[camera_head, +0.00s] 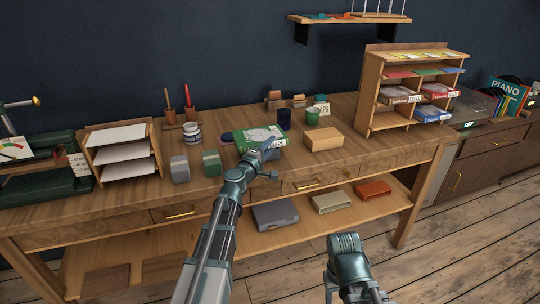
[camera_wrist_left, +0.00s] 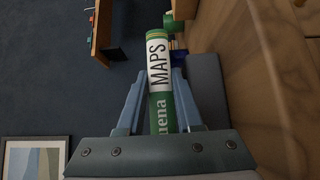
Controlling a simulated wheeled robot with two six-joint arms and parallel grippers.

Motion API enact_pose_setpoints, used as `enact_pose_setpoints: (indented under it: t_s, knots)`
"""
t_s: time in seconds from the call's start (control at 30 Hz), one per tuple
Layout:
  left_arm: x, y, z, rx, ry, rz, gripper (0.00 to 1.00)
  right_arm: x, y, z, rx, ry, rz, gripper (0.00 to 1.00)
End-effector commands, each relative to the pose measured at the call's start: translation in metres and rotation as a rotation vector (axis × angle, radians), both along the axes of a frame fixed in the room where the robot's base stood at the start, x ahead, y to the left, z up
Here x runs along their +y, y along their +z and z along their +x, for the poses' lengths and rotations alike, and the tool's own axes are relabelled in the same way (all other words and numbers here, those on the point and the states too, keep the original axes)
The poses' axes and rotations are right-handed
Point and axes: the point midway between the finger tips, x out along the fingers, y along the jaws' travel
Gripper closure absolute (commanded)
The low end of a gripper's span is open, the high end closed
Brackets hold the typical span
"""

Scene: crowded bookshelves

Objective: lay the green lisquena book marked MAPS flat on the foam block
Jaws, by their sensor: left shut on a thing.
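The green book (camera_head: 262,134) with a white patch on its cover and MAPS on its spine is in my left gripper (camera_head: 264,158), near the front of the workbench. In the left wrist view the spine of the green book (camera_wrist_left: 158,60) lies between the two fingers of my left gripper (camera_wrist_left: 157,84). The cover faces up and looks roughly flat. A dark grey block (camera_head: 270,154), apparently the foam block, shows just under the book; I cannot tell whether they touch. My right gripper (camera_head: 342,272) is low at the front, its fingers mostly hidden.
A tan block (camera_head: 323,138) stands right of the book. A green mug (camera_head: 312,117) and a dark cup (camera_head: 284,116) stand behind. Grey (camera_head: 180,169) and green (camera_head: 211,163) blocks stand left. A wooden cubby rack (camera_head: 369,94) stands at the right. Bare bench lies along the front edge.

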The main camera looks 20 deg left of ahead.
Motion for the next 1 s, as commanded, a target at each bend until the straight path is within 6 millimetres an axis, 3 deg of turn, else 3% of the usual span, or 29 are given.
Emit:
enact_pose_setpoints:
  t_s: [0.03,0.1,0.57,0.6,0.7,0.73,1.0]
  knots:
    - [0.0,-0.015,0.0,0.0,0.0,0.0,1.0,0.0,-0.015,0.0,0.0,0.0,0.0,0.5]
    - [0.0,-0.021,0.0,0.0,0.0,0.0,1.0,0.0,-0.021,0.0,0.0,0.0,0.0,0.5]
    - [0.0,-0.025,0.0,0.0,0.0,0.0,1.0,0.0,-0.025,0.0,0.0,0.0,0.0,0.5]
    - [0.0,-0.023,0.0,0.0,0.0,0.0,0.58,0.0,-0.023,0.0,0.0,0.0,0.0,0.5]
    - [0.0,-0.023,0.0,0.0,0.0,0.0,0.4,0.0,-0.023,0.0,0.0,0.0,0.0,0.5]
    - [0.0,-0.023,0.0,0.0,0.0,0.0,0.35,0.0,-0.023,0.0,0.0,0.0,0.0,0.5]
    - [0.0,-0.022,0.0,0.0,0.0,0.0,0.35,0.0,-0.022,0.0,0.0,0.0,0.0,0.5]
